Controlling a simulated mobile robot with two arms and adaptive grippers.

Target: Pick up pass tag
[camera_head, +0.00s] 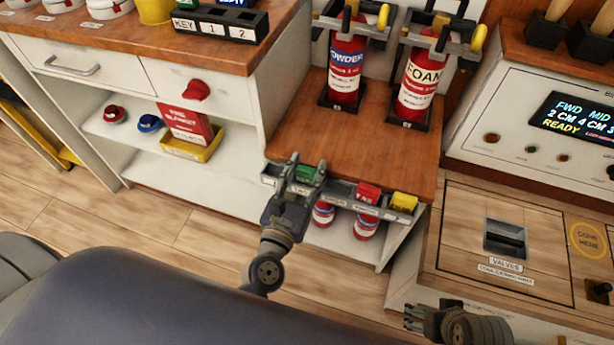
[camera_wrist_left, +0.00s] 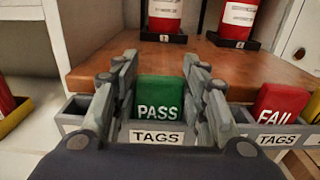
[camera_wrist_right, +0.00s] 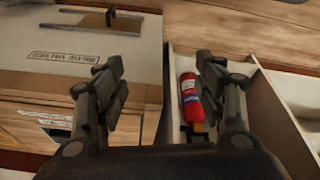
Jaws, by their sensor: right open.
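The green pass tag (camera_wrist_left: 158,97) stands in a grey holder labelled TAGS (camera_wrist_left: 157,137), on the front edge of a wooden shelf. In the head view the pass tag (camera_head: 304,173) shows between the fingers of my left gripper (camera_head: 303,172). In the left wrist view my left gripper (camera_wrist_left: 160,70) has one finger on each side of the tag, close to its edges. I cannot tell whether they touch it. My right gripper (camera_head: 412,317) is open and empty, low at the right; its spread fingers (camera_wrist_right: 160,70) show in the right wrist view.
A red fail tag (camera_wrist_left: 280,103) and a yellow tag (camera_head: 404,202) sit to the right along the holder rail. Powder (camera_head: 346,70) and foam (camera_head: 418,85) extinguishers stand behind on the shelf. A cabinet with a valves panel (camera_head: 506,238) is at the right.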

